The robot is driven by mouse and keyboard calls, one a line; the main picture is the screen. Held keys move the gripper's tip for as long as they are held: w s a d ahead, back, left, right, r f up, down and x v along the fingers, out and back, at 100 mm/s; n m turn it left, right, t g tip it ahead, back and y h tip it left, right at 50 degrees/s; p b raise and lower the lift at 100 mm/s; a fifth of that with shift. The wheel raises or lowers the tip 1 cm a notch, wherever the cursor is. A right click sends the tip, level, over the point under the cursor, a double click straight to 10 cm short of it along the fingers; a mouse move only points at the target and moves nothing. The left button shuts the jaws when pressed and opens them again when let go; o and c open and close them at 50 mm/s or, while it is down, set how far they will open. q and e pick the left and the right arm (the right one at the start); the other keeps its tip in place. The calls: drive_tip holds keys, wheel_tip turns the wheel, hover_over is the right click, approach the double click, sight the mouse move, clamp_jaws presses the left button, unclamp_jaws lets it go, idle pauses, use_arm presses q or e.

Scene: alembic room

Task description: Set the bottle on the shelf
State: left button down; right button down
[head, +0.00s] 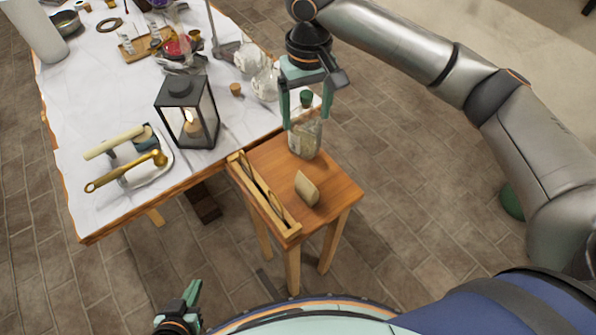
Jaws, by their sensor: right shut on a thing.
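A clear glass bottle (304,138) with a green stopper is upright between the fingers of my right gripper (305,118), which is shut on it. The bottle's base appears over the far corner of a small wooden stand (335,191). I cannot tell whether it touches the top. My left gripper (183,303) is low at the bottom edge, away from the stand, and its jaw opening is unclear. No separate shelf is clearly identifiable.
A tan wedge-shaped piece (307,188) lies on the stand, beside a slotted wooden rack (262,195) on its left edge. The white-topped table (100,90) holds a lantern (188,110), a tray with a brass ladle (125,172), glassware and a cork (236,89).

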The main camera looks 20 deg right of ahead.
sight(302, 145)
drive_tip(key=shift+w+a+f, duration=0.25)
drive_tip(key=shift+a+f, duration=0.05)
drive_tip(key=shift+f, duration=0.05)
wheel_tip(302, 145, down, 9)
drive_tip(key=shift+f+b, duration=0.1)
drive_tip(key=shift+b, duration=0.2)
drive_tip(key=shift+f, duration=0.1)
unclamp_jaws()
drive_tip(key=shift+f, duration=0.1)
